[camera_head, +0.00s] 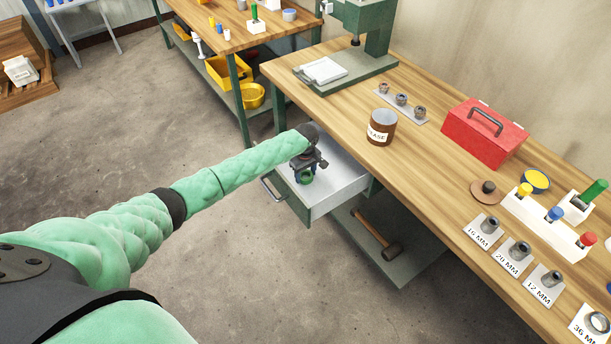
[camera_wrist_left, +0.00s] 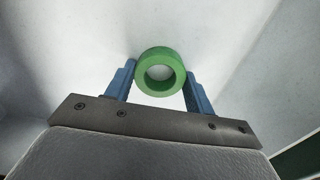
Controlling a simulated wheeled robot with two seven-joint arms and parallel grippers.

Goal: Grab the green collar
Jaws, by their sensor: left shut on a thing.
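The green collar (camera_wrist_left: 160,87) is a thick green ring. In the left wrist view it sits between the two blue fingers of my left gripper (camera_wrist_left: 158,88), which is shut on it. My right gripper is in neither view.
The drawer hangs open under the wooden bench (camera_head: 432,190). A hammer (camera_head: 379,236) lies on the shelf below.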

